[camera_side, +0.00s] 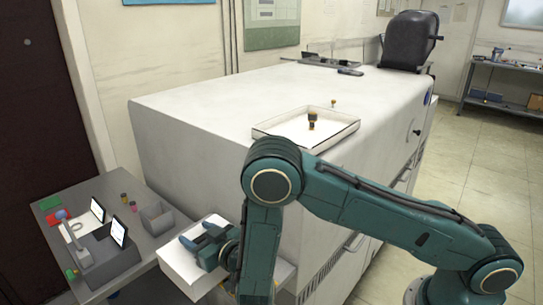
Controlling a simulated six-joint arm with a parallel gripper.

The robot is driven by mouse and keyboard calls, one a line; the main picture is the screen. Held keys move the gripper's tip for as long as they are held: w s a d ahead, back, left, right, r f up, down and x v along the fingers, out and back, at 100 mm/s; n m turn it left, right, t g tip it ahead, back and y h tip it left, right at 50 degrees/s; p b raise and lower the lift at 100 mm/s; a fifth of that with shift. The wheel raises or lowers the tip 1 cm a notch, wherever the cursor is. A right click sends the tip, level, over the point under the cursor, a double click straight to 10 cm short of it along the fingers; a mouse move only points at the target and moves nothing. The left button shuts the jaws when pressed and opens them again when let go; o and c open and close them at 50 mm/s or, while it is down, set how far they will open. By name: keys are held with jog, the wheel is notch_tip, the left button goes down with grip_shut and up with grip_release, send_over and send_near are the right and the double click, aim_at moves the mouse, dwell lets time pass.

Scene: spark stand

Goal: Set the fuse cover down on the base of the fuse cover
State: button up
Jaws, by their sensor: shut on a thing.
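My gripper (206,246) is at the lower left, over a white block (182,277) beside the large white cabinet. Its two blue-grey fingers point left and are shut on the fuse cover. The held piece is hidden by the fingers and too small to make out. I cannot tell whether it touches anything below. The base of the fuse cover cannot be told apart for sure in this view.
A grey side table (125,192) at left carries two small screens, a grey open box (157,217) and small coloured items. On the white cabinet (215,105), a shallow white tray (343,133) holds a black-and-brass piece (311,121). Most of the cabinet top is clear.

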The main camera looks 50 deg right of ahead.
jog(key=shift+f, duration=0.85)
dwell(0.4)
jog(key=o, duration=1.2)
jog(key=shift+o, duration=0.2)
jog(key=shift+s, duration=0.25)
jog(key=shift+r, duration=0.15)
notch_tip(320, 180, up, 20)
dwell(1.0)
dwell(0.5)
